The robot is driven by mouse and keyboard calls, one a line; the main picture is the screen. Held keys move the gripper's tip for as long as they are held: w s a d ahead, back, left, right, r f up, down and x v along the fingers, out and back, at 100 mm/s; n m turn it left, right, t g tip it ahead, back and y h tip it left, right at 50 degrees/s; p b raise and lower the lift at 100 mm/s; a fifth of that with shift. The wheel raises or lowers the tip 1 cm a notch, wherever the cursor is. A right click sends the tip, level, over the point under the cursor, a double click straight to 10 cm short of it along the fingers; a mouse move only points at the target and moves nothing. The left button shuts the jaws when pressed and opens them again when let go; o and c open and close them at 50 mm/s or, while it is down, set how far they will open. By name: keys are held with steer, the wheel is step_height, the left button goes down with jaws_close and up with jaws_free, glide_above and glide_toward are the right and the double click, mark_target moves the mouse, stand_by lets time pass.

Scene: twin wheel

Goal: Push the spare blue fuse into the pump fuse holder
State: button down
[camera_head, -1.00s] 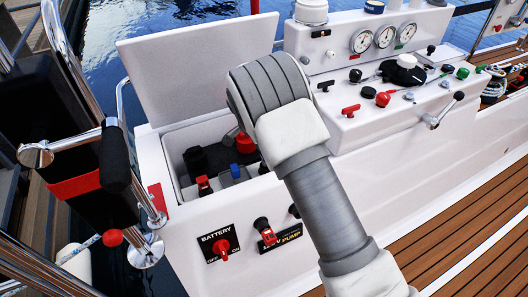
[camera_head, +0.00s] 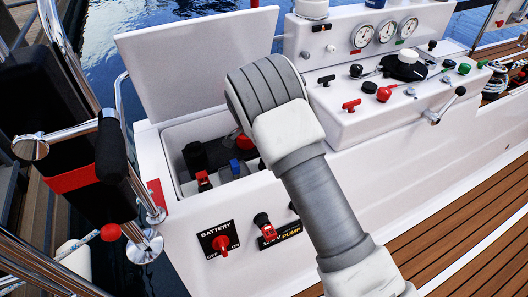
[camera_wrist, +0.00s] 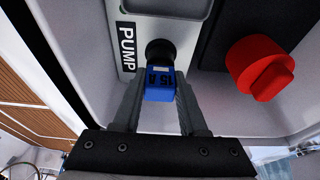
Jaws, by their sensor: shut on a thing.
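In the wrist view, the blue fuse (camera_wrist: 160,83), marked 15 A, sits between the fingers of my gripper (camera_wrist: 158,100). My gripper is shut on it. The fuse's far end is at the round black pump fuse holder (camera_wrist: 160,52), beside the "PUMP" label (camera_wrist: 127,47). The fuse overlaps the holder's lower edge; how far it is inside, if at all, I cannot tell. In the head view, my forearm and wrist hide my gripper, the held fuse and this holder.
A red knob (camera_wrist: 260,68) on a black base is close to the right of my gripper. In the head view, the open locker (camera_head: 165,150) holds a red-topped piece (camera_head: 203,181) and a blue-topped piece (camera_head: 235,167). Its raised lid (camera_head: 195,60) stands behind. A red battery switch (camera_head: 221,244) is on the front.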

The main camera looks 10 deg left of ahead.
steer(key=shift+f, duration=0.25)
steer(key=shift+c, duration=1.8)
jaws_free()
steer(key=p+v, duration=0.5)
steer(key=v, duration=1.2)
steer(key=shift+r+p, duration=0.25)
steer(key=shift+p, duration=0.15)
steer(key=shift+d, duration=0.1)
